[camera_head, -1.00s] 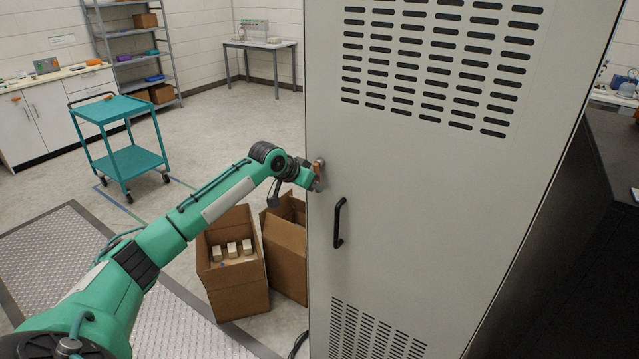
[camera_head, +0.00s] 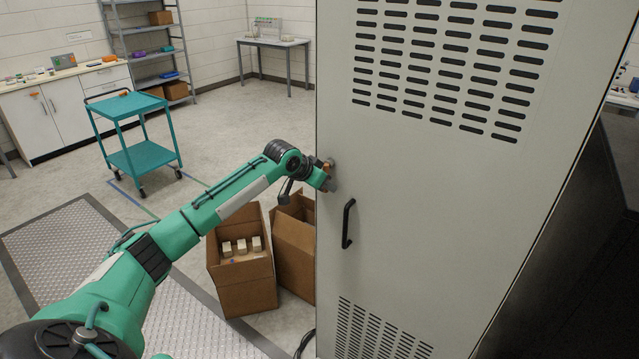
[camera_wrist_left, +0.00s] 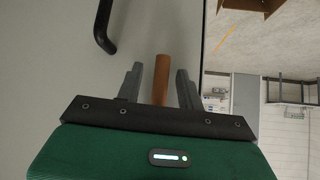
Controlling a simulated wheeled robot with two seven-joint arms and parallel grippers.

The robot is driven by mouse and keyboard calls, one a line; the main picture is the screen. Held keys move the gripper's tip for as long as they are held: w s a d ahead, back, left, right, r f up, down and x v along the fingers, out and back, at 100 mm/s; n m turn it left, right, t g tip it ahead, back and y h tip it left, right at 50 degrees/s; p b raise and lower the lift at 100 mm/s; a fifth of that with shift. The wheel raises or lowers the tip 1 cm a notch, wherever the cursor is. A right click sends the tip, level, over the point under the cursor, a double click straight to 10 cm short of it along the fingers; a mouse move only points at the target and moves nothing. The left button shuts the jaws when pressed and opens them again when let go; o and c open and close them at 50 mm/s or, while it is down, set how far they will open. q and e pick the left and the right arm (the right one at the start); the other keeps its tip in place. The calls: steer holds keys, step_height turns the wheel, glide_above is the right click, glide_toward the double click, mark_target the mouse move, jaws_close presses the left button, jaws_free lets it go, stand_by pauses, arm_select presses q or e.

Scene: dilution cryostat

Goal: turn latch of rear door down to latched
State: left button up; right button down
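The rear door (camera_head: 410,200) is a tall light-grey panel with slotted vents, and it looks closed. Its latch (camera_head: 327,167) is a small copper-coloured handle near the door's left edge, partly hidden by my gripper in the head view. My left gripper (camera_head: 328,178) is at the latch. In the left wrist view the copper latch handle (camera_wrist_left: 161,80) stands between the two grey fingers of my left gripper (camera_wrist_left: 158,88). A gap shows on each side of the handle, so the fingers are apart around it. My right gripper is not in view.
A black pull handle (camera_head: 347,223) sits on the door, right of and below the latch. Open cardboard boxes (camera_head: 243,285) stand on the floor below my left arm. A teal cart (camera_head: 140,155) stands farther left.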

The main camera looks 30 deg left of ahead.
arm_select(q)
steer(key=b+v, duration=0.5)
steer(key=v, duration=0.9)
steer(key=shift+d, duration=0.1)
